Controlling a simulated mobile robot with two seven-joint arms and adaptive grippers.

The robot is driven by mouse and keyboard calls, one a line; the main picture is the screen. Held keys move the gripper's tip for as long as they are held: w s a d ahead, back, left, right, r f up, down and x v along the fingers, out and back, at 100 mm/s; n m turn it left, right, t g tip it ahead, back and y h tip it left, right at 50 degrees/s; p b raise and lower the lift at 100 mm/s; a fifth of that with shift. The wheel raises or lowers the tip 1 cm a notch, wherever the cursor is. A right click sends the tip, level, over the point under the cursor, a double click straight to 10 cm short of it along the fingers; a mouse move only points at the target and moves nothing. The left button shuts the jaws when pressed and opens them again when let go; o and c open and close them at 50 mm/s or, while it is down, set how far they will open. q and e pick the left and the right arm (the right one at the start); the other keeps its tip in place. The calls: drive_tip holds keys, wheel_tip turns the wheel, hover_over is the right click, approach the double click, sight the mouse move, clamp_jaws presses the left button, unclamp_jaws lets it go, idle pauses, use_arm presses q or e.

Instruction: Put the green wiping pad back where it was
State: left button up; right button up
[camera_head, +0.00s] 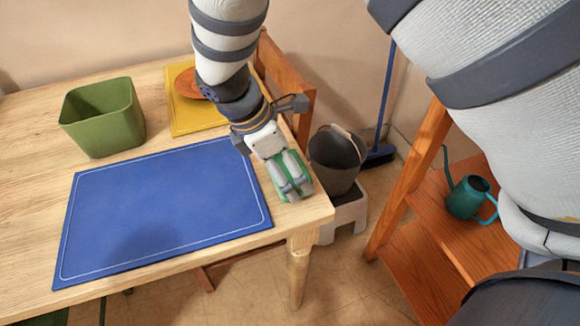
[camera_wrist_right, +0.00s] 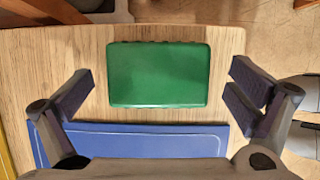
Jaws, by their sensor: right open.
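The green wiping pad (camera_head: 304,165) lies flat on the wooden table near its right corner, just beside the blue mat. It also shows whole in the right wrist view (camera_wrist_right: 158,75), where a strip of bare wood separates it from the mat. My right gripper (camera_head: 294,190) points down over the pad and partly hides it in the head view. In the right wrist view its fingers are spread wide on either side of the pad, apart from its edges, with nothing between them gripped. My left gripper is not in view.
The blue mat (camera_head: 160,210) covers the table's front. A green bin (camera_head: 103,118) and a yellow mat (camera_head: 180,118) with a brown round item stand behind. Off the table are a dark bucket (camera_head: 336,160) on a white stool, a blue broom, and an orange shelf with a teal watering can (camera_head: 467,197).

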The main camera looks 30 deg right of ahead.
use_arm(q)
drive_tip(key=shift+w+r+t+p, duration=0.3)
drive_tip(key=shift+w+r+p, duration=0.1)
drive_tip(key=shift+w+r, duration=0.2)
use_arm(e)
drive_tip(key=s+v, duration=0.1)
drive_tip(key=v, duration=0.9)
drive_tip(key=shift+w+r, duration=0.45)
drive_tip(key=shift+a+f, duration=0.1)
drive_tip(key=shift+a, duration=0.05)
